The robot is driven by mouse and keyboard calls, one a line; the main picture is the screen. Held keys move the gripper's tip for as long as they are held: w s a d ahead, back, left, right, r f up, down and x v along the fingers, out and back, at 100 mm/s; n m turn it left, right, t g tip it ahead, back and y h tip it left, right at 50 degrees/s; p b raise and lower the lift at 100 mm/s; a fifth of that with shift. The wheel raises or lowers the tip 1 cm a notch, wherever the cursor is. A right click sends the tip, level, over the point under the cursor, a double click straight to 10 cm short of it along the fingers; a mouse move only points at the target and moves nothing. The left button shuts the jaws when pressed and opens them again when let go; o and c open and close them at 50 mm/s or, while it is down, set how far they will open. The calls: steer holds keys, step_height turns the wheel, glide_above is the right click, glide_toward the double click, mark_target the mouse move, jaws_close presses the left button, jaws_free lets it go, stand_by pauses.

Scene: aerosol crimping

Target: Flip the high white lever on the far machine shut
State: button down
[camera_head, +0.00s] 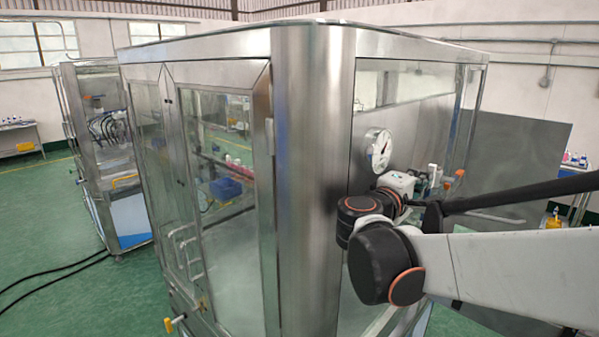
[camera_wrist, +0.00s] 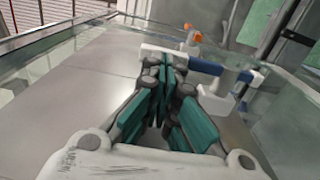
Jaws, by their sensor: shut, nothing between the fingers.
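The far machine is a large steel and glass cabinet (camera_head: 312,180) that fills the middle of the head view. A small white upright piece, probably the lever (camera_head: 433,172), shows by its right glass side, just beyond my gripper (camera_head: 421,186). In the wrist view a white bar (camera_wrist: 150,50) with a blue tube (camera_wrist: 208,68) running right lies across, behind the fingertips. My gripper (camera_wrist: 165,64) has teal pads and is shut and empty. Its tips overlap the white bar in the picture; I cannot tell whether they touch it.
A round gauge (camera_head: 378,148) sits on the machine's side panel. An orange knob (camera_head: 460,173) is right of the white piece; an orange part (camera_wrist: 193,36) shows in the wrist view. A second machine (camera_head: 104,150) stands at the left. Green floor (camera_head: 50,215) is open there, with black cables.

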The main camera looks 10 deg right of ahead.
mark_target(428, 170)
steer(key=shift+w+d+r, duration=0.2)
steer(key=shift+w+d, duration=0.1)
steer(key=shift+d, duration=0.05)
stand_by(0.6)
steer(key=shift+b+x, duration=1.1)
steer(key=shift+x, duration=1.2)
steer(key=shift+f+b+x, duration=0.15)
steer(key=shift+b+x, duration=0.25)
steer(key=shift+x, duration=0.25)
steer(key=shift+f+b+x, duration=0.15)
steer(key=shift+b+x, duration=0.2)
steer(key=shift+x, duration=0.3)
steer(key=shift+w+d+f+b, duration=0.75)
steer(key=shift+d+b, duration=0.1)
steer(key=shift+d, duration=0.05)
